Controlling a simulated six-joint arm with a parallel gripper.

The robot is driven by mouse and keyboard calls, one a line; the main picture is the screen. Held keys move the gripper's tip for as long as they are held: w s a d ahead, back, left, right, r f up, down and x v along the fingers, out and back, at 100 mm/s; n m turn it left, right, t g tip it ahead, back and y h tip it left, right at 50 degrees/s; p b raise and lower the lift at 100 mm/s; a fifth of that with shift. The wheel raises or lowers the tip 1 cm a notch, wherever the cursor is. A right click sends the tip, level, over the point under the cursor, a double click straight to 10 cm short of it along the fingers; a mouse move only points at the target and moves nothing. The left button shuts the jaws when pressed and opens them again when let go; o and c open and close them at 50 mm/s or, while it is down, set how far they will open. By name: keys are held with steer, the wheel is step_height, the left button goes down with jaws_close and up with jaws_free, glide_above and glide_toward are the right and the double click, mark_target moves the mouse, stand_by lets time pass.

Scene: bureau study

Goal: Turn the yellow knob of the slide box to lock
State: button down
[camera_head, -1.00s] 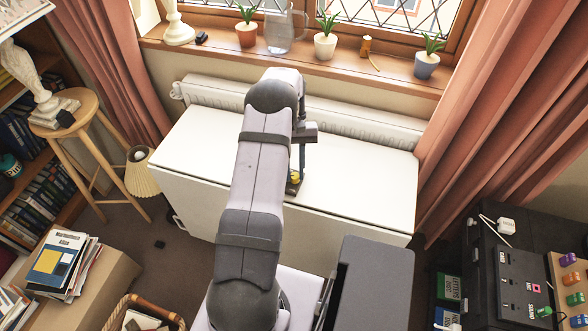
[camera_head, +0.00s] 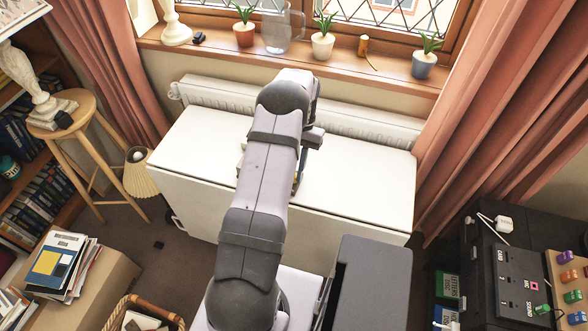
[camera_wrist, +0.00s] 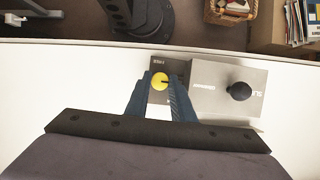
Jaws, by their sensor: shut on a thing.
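The slide box, a grey box with a round black knob (camera_wrist: 239,91), lies on the white table and shows in the wrist view (camera_wrist: 208,102). The round yellow knob (camera_wrist: 157,84) sits on a darker plate at the box's left end, with a dark mark on its right side. My gripper (camera_wrist: 160,79) has its two blue-grey fingers on either side of the yellow knob and is shut on it. In the head view my arm hides the yellow knob and most of the box.
The white table (camera_head: 360,185) is clear to the right of my arm. Behind it are a radiator (camera_head: 372,128) and a windowsill with potted plants and a glass jug (camera_head: 277,30). A wooden stool (camera_head: 62,120) stands to the left. A grey cabinet (camera_head: 375,285) stands in front.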

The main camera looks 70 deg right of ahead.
steer(key=c, duration=1.5)
jaws_free()
steer(key=b+v, duration=0.1)
steer(key=v, duration=0.4)
steer(key=shift+d+r, duration=0.1)
steer(key=shift+r, duration=0.1)
steer(key=shift+b+v, duration=0.3)
steer(key=shift+v, duration=0.65)
